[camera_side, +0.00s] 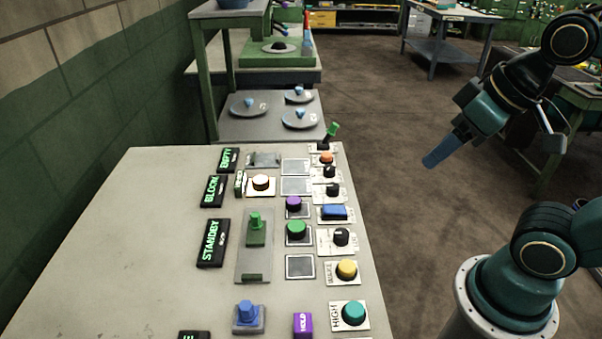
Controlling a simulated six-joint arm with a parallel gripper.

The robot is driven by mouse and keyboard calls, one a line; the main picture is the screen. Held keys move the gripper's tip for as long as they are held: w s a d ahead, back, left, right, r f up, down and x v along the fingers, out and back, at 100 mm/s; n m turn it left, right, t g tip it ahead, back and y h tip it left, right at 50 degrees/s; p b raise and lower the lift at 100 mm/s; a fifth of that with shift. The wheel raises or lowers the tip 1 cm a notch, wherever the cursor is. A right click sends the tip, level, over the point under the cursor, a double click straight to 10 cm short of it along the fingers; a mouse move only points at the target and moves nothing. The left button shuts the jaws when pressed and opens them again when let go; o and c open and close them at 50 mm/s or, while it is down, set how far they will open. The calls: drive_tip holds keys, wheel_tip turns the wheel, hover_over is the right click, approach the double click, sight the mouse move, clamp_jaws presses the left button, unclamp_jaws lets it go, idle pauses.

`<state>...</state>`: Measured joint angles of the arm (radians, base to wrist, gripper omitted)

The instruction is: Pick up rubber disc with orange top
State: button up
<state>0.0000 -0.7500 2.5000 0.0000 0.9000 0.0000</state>
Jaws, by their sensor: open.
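My gripper (441,152) has blue fingers and hangs in the air right of the control table, pointing down and left. It is open, with nothing seen in it; the fingers overlap from this side. A small round orange-topped piece (326,158) sits at the far right of the control panel, left of my gripper and well apart from it. It is small here, and I cannot tell whether it is a loose rubber disc or a button. Grey discs with blue tops (249,105) lie on the grey stand behind the table; none there shows an orange top.
The pale control table (110,235) carries several knobs, buttons and lit signs. A green-topped lever (332,130) rises near the orange piece. A green board (277,55) lies on a bench farther back. The brown floor (400,235) between table and arm is clear.

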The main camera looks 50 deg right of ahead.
drive_tip(key=shift+o, duration=0.4)
drive_tip(key=shift+w+r, duration=0.1)
drive_tip(key=w+a+r+n+g+y, duration=0.2)
drive_tip(key=w+n, duration=0.5)
drive_tip(key=w, duration=1.3)
drive_tip(key=w+d+f+n+g+y, duration=0.1)
drive_tip(key=w+f+n, duration=0.5)
drive_tip(key=w+f, duration=0.7)
drive_tip(key=w+d+y, duration=0.1)
drive_tip(key=w, duration=0.3)
drive_tip(key=shift+w+d+f+n+g, duration=0.25)
drive_tip(key=shift+w+f+n+g, duration=0.05)
drive_tip(key=shift+w+f+g, duration=0.1)
